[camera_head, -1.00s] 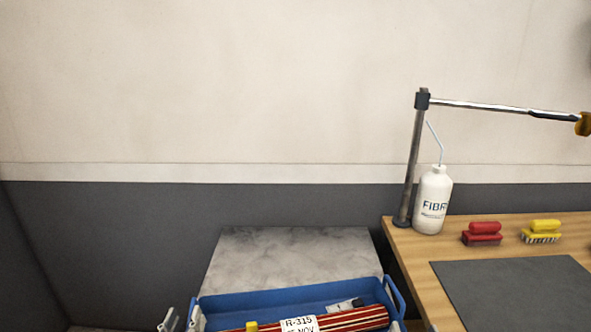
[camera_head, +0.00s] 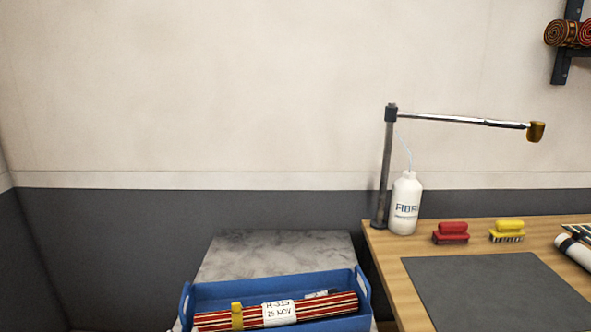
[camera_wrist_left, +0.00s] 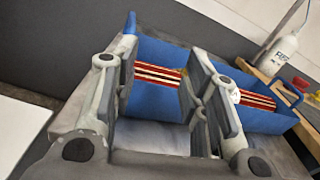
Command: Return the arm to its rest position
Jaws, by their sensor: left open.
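My left gripper (camera_wrist_left: 160,78) is open in the left wrist view. Its two fingers are apart, and part of the striped rug roll (camera_wrist_left: 160,72) shows between them, beyond the tips. I see nothing held in the jaws. The left gripper does not show clearly in the head view. The roll, red with pale stripes and a white tag, lies in the blue crate (camera_head: 187,306) at the bottom of the head view. My right gripper is in neither view.
The crate rests on a grey stone-like surface (camera_head: 275,252). On the wooden table (camera_head: 390,262) at right are a lamp-like arm (camera_head: 384,170), a white bottle (camera_head: 406,205), a red brush (camera_head: 451,230), a yellow brush (camera_head: 508,229) and a dark mat (camera_head: 490,290). A wall stands behind.

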